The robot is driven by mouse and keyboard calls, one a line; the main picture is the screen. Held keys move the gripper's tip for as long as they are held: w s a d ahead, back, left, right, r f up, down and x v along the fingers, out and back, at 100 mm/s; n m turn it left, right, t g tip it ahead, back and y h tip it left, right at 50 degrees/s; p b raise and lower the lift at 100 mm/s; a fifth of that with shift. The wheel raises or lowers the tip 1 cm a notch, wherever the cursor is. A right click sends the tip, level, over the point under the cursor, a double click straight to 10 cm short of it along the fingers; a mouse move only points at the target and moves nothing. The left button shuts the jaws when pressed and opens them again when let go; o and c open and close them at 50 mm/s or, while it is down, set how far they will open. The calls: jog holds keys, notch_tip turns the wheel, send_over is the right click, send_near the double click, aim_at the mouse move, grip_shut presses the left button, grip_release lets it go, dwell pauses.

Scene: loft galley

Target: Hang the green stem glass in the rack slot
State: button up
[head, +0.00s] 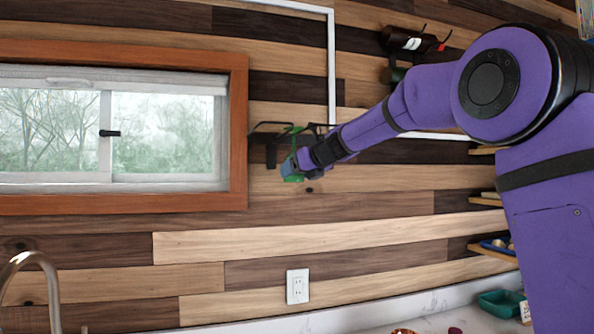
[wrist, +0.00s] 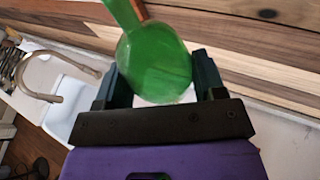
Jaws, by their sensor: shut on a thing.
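The green stem glass (wrist: 155,66) is between the two fingers of my gripper (wrist: 155,84) in the wrist view, with its narrower part pointing to the top of the picture. My gripper is shut on it. In the head view, my gripper (head: 291,168) is at the wall right of the window, and a little green of the glass (head: 294,178) shows around it. The dark rack (head: 268,140) is on the wall right at my gripper. My gripper and arm hide part of the rack. I cannot tell whether the glass touches the rack or sits in a slot.
A wood-framed window (head: 239,130) is left of the rack. A dark wall holder with a bottle (head: 408,40) is above my arm. A faucet (head: 35,262) stands at lower left. A teal container (head: 502,303) is on the counter at lower right. The wall below my gripper is clear except for an outlet (head: 297,286).

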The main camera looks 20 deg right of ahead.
jog(key=o, duration=1)
jog(key=shift+o, duration=0.2)
jog(key=v, duration=1.1)
jog(key=s+f+n+g+h, duration=0.2)
jog(key=s+f+n, duration=0.6)
jog(key=s, duration=0.5)
jog(key=s+d+f+n+g+h, duration=0.1)
jog(key=s+f+n+g+h, duration=0.1)
jog(key=s+f+n, duration=0.6)
jog(key=s+d+f+n+g+h, duration=0.1)
jog(key=s+f+n+g+h, duration=0.1)
jog(key=s+f+n, duration=0.6)
jog(key=s+n+g, duration=0.1)
jog(key=s+n, duration=0.6)
jog(key=s, duration=0.3)
jog(key=shift+s+f, duration=0.25)
